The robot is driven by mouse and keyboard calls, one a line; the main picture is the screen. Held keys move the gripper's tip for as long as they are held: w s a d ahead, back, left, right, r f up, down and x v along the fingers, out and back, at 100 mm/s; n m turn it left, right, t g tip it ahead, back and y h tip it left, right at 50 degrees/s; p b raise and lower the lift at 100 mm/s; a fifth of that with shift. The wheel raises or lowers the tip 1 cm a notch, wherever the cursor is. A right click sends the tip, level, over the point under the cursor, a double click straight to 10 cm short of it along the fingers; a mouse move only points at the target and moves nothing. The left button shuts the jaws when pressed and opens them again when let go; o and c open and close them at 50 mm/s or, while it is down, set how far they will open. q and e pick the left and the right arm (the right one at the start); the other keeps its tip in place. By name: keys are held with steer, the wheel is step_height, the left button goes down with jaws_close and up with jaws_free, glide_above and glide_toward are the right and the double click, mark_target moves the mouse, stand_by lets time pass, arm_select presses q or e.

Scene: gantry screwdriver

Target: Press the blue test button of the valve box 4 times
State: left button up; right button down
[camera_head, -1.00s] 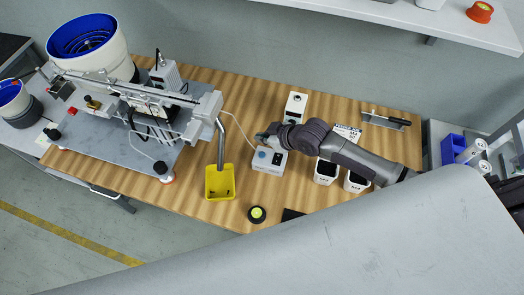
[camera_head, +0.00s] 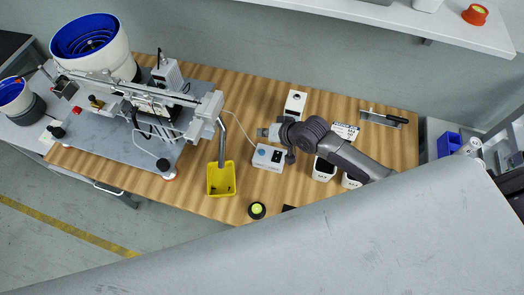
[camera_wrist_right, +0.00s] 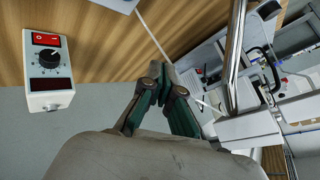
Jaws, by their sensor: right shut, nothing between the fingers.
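The valve box (camera_head: 267,165) is a small white box on the wooden table. The round blue test button (camera_head: 261,152) shows on the left of its top, with a dark part beside it. My right gripper (camera_head: 263,132) is just behind the box, fingers pointing left, apart from the button in the picture; its height is hard to judge. In the right wrist view its green-grey fingers (camera_wrist_right: 166,92) are shut and empty. A corner of a pale box (camera_wrist_right: 122,4) shows at that view's top edge; the button is not seen there. My left gripper is not in view.
A controller box with a dial (camera_head: 295,103) stands behind my right arm. A yellow bin (camera_head: 221,180) and the gantry machine (camera_head: 140,110) are to the left. A round black-and-yellow item (camera_head: 257,210) lies in front. White bins (camera_head: 323,170) stand under my right arm.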

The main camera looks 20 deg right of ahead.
steer(key=b, duration=0.7)
glide_above(264, 153)
step_height(264, 153, down, 7)
steer(key=shift+w, duration=0.1)
steer(key=shift+f+b, duration=0.35)
steer(key=shift+f, duration=0.45)
steer(key=shift+f, duration=0.2)
steer(key=shift+f, duration=0.25)
steer(key=shift+f, duration=0.45)
stand_by(0.9)
steer(key=shift+r, duration=0.1)
steer(key=shift+r+p, duration=0.75)
steer(key=shift+p, duration=0.1)
